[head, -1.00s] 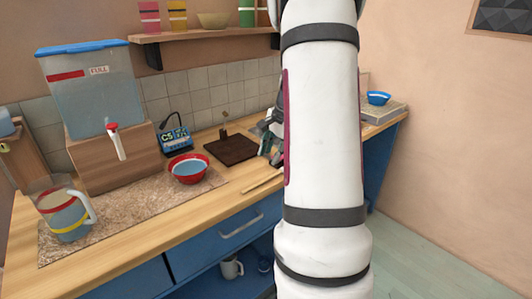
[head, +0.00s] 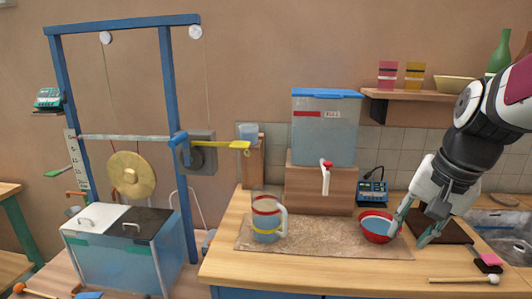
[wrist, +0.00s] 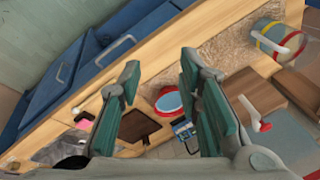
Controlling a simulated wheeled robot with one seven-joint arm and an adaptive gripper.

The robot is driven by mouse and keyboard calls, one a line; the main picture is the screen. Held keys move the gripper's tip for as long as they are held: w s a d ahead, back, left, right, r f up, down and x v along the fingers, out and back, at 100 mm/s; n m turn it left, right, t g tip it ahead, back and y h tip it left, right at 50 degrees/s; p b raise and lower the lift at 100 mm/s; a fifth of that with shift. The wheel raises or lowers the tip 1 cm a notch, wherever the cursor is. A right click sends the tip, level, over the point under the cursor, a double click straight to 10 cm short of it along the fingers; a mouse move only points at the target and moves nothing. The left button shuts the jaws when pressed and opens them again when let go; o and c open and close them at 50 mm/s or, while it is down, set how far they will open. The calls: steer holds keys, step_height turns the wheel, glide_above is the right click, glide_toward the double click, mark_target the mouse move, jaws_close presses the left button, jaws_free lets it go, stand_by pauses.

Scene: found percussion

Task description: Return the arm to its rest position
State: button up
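My gripper (head: 416,229) is above the right part of the wooden counter in the head view, with my arm coming in from the right edge. Its green-padded fingers (wrist: 160,108) stand apart with nothing between them in the wrist view. A red-rimmed bowl (head: 377,227) with a blue inside stands just left of the fingers in the head view; I cannot tell whether they touch it. In the wrist view the bowl (wrist: 169,102) lies beyond the gap between the fingers. A dark square board (head: 447,231) is partly hidden behind my gripper.
A jug (head: 266,220) stands on the speckled mat (head: 330,242), near the lidded water tank (head: 324,130) on its wooden block. A beater (head: 463,280) lies at the counter's front right. A blue frame with a gong (head: 130,175) and a water box (head: 125,263) stand left.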

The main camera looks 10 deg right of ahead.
steer(key=s+a+r+n+p, duration=0.1)
steer(key=s+a+n, duration=0.8)
steer(key=s+a, duration=0.3)
steer(key=shift+s+a+t, duration=0.15)
steer(key=shift+s+t, duration=0.25)
steer(key=shift+s, duration=0.8)
